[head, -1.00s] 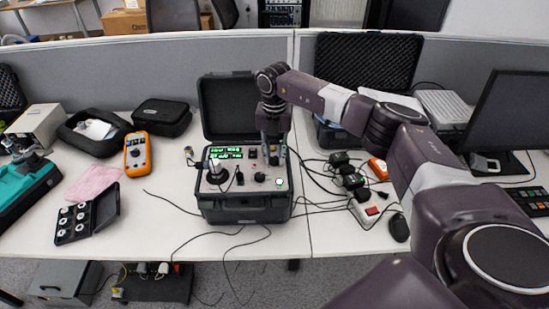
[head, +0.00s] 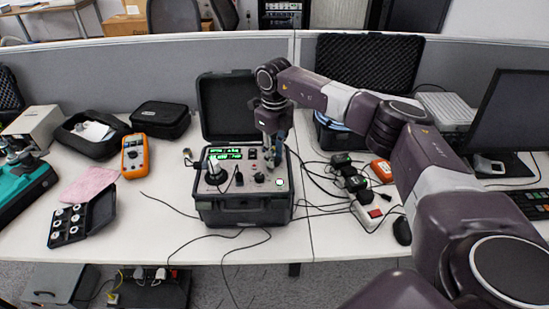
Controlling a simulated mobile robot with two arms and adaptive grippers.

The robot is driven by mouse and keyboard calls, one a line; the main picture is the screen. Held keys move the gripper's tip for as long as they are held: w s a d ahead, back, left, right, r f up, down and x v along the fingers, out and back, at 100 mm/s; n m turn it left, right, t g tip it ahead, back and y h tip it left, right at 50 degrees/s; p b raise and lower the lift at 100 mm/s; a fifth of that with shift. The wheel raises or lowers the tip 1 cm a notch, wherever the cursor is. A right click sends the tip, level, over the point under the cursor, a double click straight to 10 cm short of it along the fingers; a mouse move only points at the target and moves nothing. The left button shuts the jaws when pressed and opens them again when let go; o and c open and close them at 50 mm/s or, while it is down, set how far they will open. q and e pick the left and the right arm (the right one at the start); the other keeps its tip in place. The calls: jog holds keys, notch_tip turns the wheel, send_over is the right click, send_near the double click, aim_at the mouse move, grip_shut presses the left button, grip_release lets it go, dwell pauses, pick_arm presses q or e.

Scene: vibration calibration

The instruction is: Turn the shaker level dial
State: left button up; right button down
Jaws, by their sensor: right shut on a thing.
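The shaker unit (head: 243,209) is an open black case in the middle of the table, its lid raised. Its panel has a lit green display (head: 226,154) and a small round knob (head: 259,177) in plain view. My right gripper (head: 271,160) points down at the panel's right rear, with its fingers close together. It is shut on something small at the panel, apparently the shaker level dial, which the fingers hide. A dark cylinder (head: 215,174) stands on the panel's left part. My left gripper is out of view.
An orange multimeter (head: 134,155), a black tray of round parts (head: 67,226) and a pink cloth (head: 89,186) lie left. Black adapters, a power strip (head: 369,214) and a mouse (head: 402,231) lie right. Cables cross the table. My right arm spans the right side.

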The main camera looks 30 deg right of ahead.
jog(key=n+b, duration=0.1)
jog(key=n, duration=0.3)
jog(key=shift+r+n, duration=0.1)
jog(key=shift+n, duration=0.2)
jog(key=n, duration=0.4)
jog(key=shift+r+b, duration=0.1)
jog(key=shift+b, duration=0.2)
jog(key=shift+w+d+n, duration=0.1)
jog(key=shift+n, duration=0.2)
jog(key=c, duration=1.7)
grip_release()
notch_tip(320, 180, up, 12)
jog(key=shift+f, duration=0.1)
